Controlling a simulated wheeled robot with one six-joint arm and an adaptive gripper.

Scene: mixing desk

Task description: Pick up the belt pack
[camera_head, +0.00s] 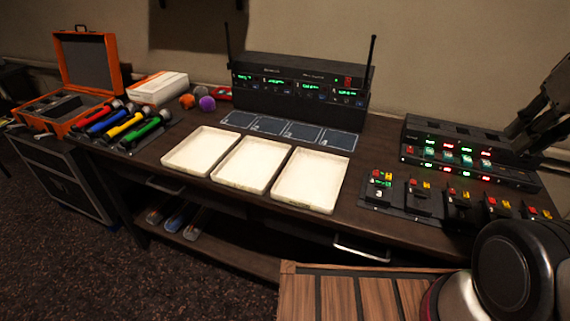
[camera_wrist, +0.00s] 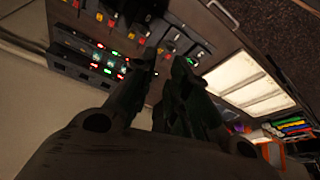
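Several small black belt packs stand in a row along the right front of the desk, with red and yellow buttons on top. The leftmost belt pack (camera_head: 380,187) has a lit green display and a "3" below it; others are a second pack (camera_head: 419,196) and a middle pack (camera_head: 458,206). The row also shows at the top of the wrist view, partly hidden by my fingers. My gripper (camera_head: 524,136) is at the right, above and behind the row, near the charger. In the wrist view its two fingers (camera_wrist: 166,62) are apart with nothing seen held between them.
A charger rack (camera_head: 455,158) with red and green lights stands behind the packs. Three white trays (camera_head: 248,166) fill the desk's middle. A radio unit (camera_head: 300,85) with two upright antennas is behind them. Coloured microphones (camera_head: 122,128) and an orange case (camera_head: 115,60) are left.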

